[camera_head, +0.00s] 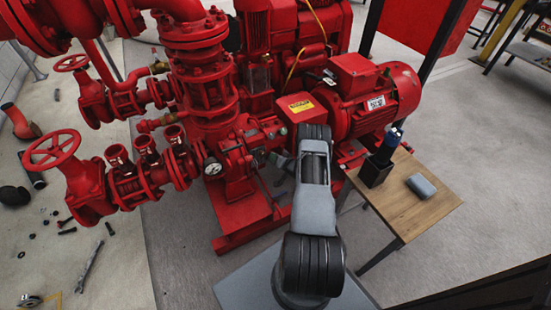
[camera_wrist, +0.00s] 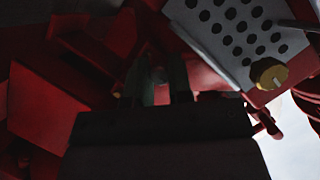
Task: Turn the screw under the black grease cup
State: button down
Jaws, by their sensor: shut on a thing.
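In the wrist view my gripper (camera_wrist: 161,88) reaches into the dark space among the red pump parts. Its two dark fingers are shut on a small greyish round piece (camera_wrist: 158,75), which I take to be the screw; its shape is mostly hidden in shadow. I cannot make out the black grease cup for certain in either view.
A grey plate with round holes (camera_wrist: 232,38) and a yellow knob-like fitting (camera_wrist: 268,73) lie close to the right of my gripper. The red motor (camera_head: 375,100) stands behind my arm.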

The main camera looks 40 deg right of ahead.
jog(key=shift+a+n+g+h+b, duration=0.1)
jog(key=shift+n+g+h+b, duration=0.05)
jog(key=shift+n+h+b, duration=1.65)
jog(key=shift+n+g+h+b, duration=0.1)
jog(key=shift+n+h+b, duration=1)
jog(key=shift+n, duration=1.35)
jog(key=shift+a+n+g+h+b, duration=0.15)
jog(key=shift+n+h+b, duration=1.25)
jog(key=shift+n, duration=0.75)
jog(key=shift+d, duration=0.1)
jog(key=c, duration=1)
grip_release()
jog(key=shift+c, duration=0.2)
jog(key=p+v, duration=0.4)
jog(key=v, duration=0.9)
jog(key=shift+s, duration=0.4)
